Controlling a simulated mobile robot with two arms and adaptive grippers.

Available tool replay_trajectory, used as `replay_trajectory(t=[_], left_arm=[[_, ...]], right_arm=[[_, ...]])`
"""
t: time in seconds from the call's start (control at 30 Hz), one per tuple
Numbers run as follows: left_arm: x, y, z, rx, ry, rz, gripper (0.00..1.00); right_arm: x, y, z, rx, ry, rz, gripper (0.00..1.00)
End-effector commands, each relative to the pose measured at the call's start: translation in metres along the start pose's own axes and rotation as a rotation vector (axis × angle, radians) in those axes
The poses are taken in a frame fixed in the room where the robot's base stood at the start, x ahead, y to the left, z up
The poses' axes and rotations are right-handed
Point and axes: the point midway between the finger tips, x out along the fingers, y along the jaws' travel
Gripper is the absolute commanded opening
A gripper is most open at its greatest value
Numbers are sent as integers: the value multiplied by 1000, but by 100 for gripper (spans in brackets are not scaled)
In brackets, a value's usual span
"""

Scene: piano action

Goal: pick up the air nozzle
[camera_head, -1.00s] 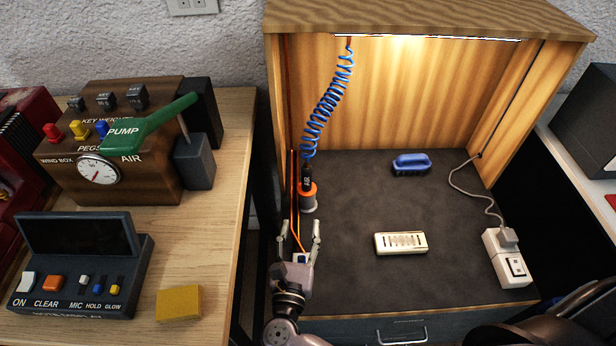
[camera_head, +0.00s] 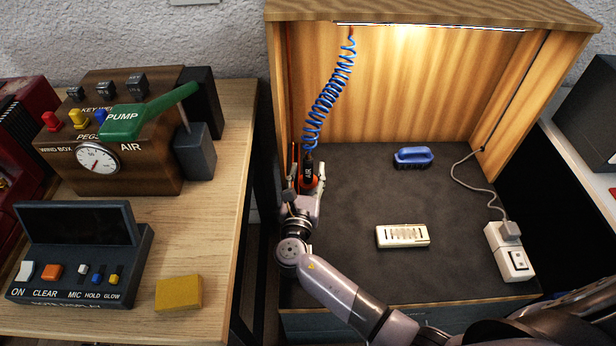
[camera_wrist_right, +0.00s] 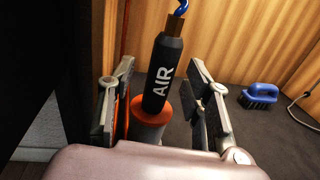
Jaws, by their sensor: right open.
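The air nozzle (camera_head: 308,169) is a black body marked AIR, hanging at the end of a coiled blue hose (camera_head: 326,103) at the left of the wooden booth. In the right wrist view the nozzle (camera_wrist_right: 162,75) stands upright, its lower end in an orange-rimmed grey holder (camera_wrist_right: 148,125). My right gripper (camera_head: 305,186) is open, with its fingers on either side of the nozzle and holder. In the right wrist view the open fingers (camera_wrist_right: 162,105) show gaps on both sides of the nozzle. My left gripper is not in view.
On the booth's dark floor (camera_head: 360,240) are a blue brush (camera_head: 413,157), a cream slotted block (camera_head: 402,236) and a white power strip (camera_head: 509,252). The booth's left wall is close beside my right gripper. A wooden table (camera_head: 215,240) with control boxes stands left.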

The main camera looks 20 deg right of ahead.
Motion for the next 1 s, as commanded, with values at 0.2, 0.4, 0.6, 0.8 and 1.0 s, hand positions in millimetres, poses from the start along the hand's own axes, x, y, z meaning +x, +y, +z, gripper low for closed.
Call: replay_trajectory(t=[0.2,0.4,0.6,0.8,1.0], left_arm=[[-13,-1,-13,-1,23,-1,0],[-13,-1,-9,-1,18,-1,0],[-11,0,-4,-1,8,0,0],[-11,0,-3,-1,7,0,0],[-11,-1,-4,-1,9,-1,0]], right_arm=[[18,-1,-1,-1,1,0,46],[18,-1,-1,-1,1,0,45],[18,-1,-1,-1,1,0,32],[18,-1,-1,-1,1,0,18],[18,-1,-1,-1,1,0,5]])
